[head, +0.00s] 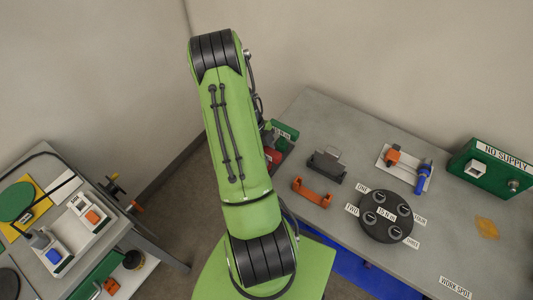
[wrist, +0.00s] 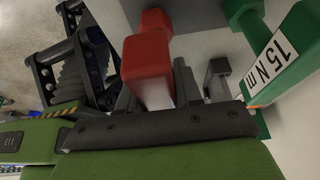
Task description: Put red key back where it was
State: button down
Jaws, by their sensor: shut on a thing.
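The red key (wrist: 147,62) is in the middle of the wrist view, with a blocky red body and a narrower red part beyond it. My gripper (wrist: 152,92) is shut on it, with dark fingers at its sides. A green piece labelled "15 N m" (wrist: 268,60) stands to the right of the key, apart from it in the picture. In the head view a bit of red, likely the key (head: 272,156), shows at the right edge of my green arm, close to a green labelled block (head: 284,130). My arm hides the gripper there. Whether the key touches a holder cannot be told.
The grey table holds a dark bracket (head: 327,163), an orange bracket (head: 312,192), a round dark disc (head: 386,216), a white tray (head: 386,176) and a green "NO SUPPLY" box (head: 489,168). A cart (head: 75,237) stands at the left. The table's right front is mostly clear.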

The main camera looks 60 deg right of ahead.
jog(key=shift+f+b, duration=0.3)
jog(key=shift+b, duration=0.05)
jog(key=c, duration=0.8)
grip_release()
jog(key=shift+o, duration=0.2)
jog(key=shift+r, duration=0.15)
jog(key=shift+r+p, duration=0.25)
jog(key=shift+p, duration=0.25)
jog(key=v, duration=1.2)
jog(key=shift+a+r+p, duration=0.1)
jog(key=shift+r+p, duration=0.2)
jog(key=shift+r, duration=0.05)
